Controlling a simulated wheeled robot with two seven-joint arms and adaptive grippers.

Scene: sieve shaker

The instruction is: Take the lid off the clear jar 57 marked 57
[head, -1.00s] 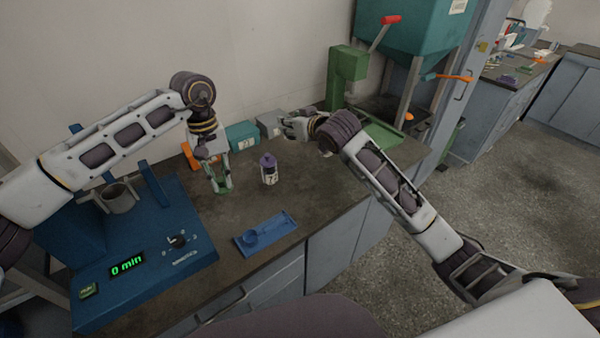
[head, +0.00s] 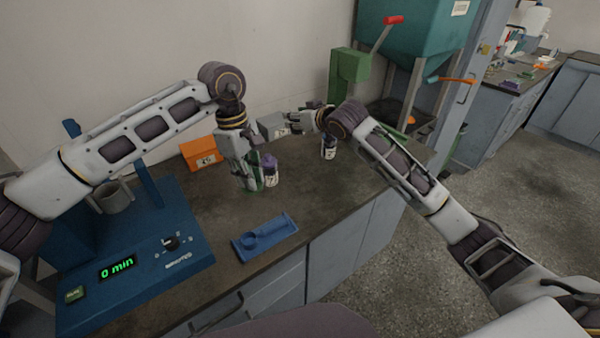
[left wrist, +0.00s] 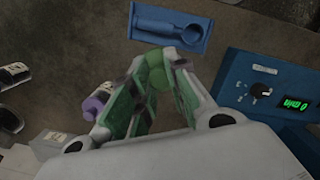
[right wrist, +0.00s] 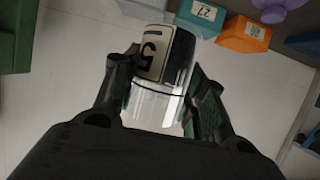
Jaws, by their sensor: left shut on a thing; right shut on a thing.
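My right gripper (right wrist: 160,110) is shut on a clear jar (right wrist: 158,112) with dark contents and a pale label; a 5 reads upside down and the rest of the label is cut off from sight. My right gripper also shows in the head view (head: 292,120), held above the counter. My left gripper (head: 250,184) points down beside a purple-lidded jar (head: 270,172). In the left wrist view it is shut on a green rounded piece (left wrist: 153,68) that looks like a lid. The jar's top end cannot be made out clearly.
A blue tray with a round hollow (head: 264,238) lies at the counter's front. The blue shaker base (head: 130,290) reads 0 min at left. An orange box (head: 200,154) and grey box (head: 272,127) stand along the wall. Another jar (head: 329,149) stands below my right wrist.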

